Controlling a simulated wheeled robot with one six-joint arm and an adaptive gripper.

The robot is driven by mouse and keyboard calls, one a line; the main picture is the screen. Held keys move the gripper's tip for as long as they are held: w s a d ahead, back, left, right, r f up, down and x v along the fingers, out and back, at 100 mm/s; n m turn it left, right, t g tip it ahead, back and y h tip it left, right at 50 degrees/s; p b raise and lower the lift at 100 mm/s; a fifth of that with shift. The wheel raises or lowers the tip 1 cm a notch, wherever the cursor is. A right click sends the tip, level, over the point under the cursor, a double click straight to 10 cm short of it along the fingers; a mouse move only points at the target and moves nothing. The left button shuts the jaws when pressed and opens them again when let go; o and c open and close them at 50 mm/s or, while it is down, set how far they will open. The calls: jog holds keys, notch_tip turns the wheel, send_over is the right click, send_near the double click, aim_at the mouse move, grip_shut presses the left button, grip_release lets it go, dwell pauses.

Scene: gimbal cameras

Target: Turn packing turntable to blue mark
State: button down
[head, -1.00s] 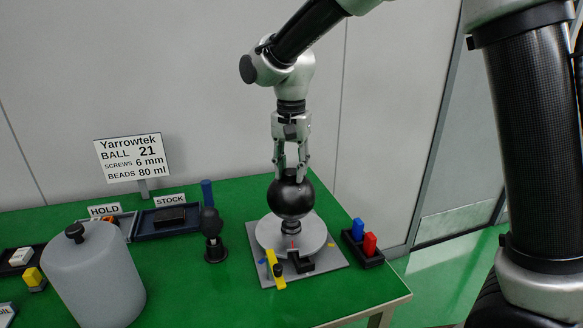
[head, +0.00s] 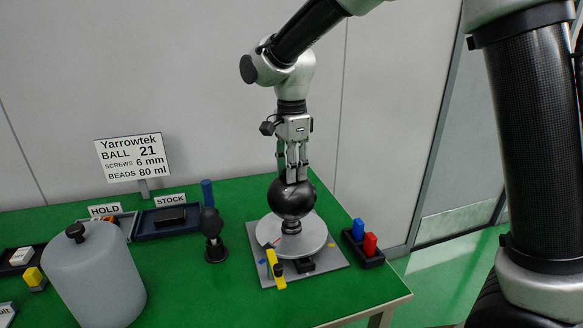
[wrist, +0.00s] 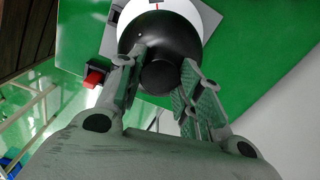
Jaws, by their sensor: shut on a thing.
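The packing turntable is a pale grey disc (head: 316,238) on a square grey base plate (head: 331,262) at the front of the green table. A glossy black ball (head: 292,203) stands on its centre. My gripper (head: 296,180) points down from above, shut on the black knob (wrist: 160,76) on top of the ball. A red mark (head: 276,242) lies on the disc's front-left part, close to the yellow lever (head: 275,268). A small blue mark (head: 262,261) is on the plate, left of the lever. In the wrist view the ball (wrist: 140,45) hides most of the disc.
A dark knobbed post (head: 212,235) stands to the left, with a large grey canister (head: 95,280) further left. HOLD and STOCK trays (head: 160,232) are behind.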

jog(key=shift+m, duration=0.3)
jog(key=c, duration=0.9)
grip_release()
jog(key=shift+c, duration=0.2)
jog(key=shift+r, duration=0.1)
notch_tip(320, 180, up, 12)
